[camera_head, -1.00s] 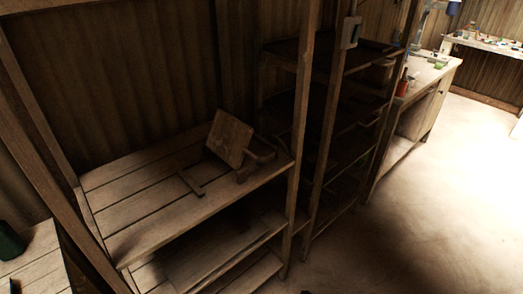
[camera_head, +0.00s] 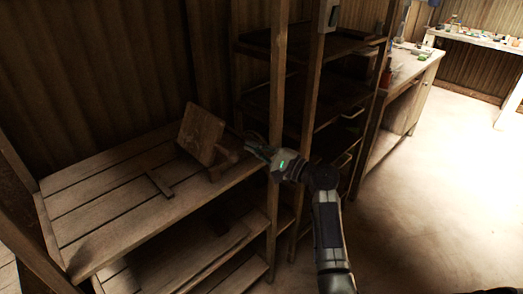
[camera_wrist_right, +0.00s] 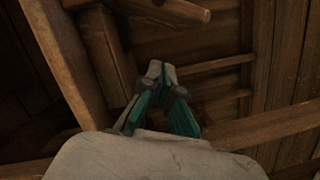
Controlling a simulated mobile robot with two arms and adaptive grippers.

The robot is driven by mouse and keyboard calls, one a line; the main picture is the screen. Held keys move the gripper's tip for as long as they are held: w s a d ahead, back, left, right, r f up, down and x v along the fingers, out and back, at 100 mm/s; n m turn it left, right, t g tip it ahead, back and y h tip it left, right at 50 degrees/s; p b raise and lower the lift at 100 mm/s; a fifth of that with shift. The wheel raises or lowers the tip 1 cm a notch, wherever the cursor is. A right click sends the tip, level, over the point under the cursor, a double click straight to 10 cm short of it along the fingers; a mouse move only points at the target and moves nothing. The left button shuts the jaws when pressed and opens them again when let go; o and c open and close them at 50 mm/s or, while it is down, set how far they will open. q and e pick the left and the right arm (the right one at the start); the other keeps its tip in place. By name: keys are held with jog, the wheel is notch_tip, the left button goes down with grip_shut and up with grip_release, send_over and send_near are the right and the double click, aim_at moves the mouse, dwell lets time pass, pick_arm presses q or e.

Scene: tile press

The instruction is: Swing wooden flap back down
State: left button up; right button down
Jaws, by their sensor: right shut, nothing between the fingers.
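The wooden flap (camera_head: 202,133) is a flat square board standing raised and tilted on the tile press, on the slatted wooden shelf. The press's wooden base (camera_head: 222,168) lies just right of and below it. My right gripper (camera_head: 251,143) is beside the press on its right, close to the shelf post and apart from the flap's face. In the right wrist view its fingers (camera_wrist_right: 160,70) meet at the tips with nothing between them. A wooden piece (camera_wrist_right: 172,12) shows above them. My left gripper is out of view.
A small T-shaped wooden piece (camera_head: 160,184) lies on the shelf (camera_head: 95,213) left of the press. An upright post (camera_head: 277,110) stands close to my right wrist. Dark racks stand behind. The shelf's left part is clear.

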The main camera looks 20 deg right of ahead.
aim_at(208, 139)
jog(key=p+x, duration=0.1)
jog(key=x, duration=0.4)
jog(key=shift+a+r, duration=0.2)
jog(key=shift+a, duration=0.1)
jog(key=a, duration=0.1)
jog(key=s+a+r+p, duration=0.1)
jog(key=shift+s+a+r, duration=0.1)
jog(key=shift+a+r, duration=0.05)
jog(key=shift+a, duration=0.2)
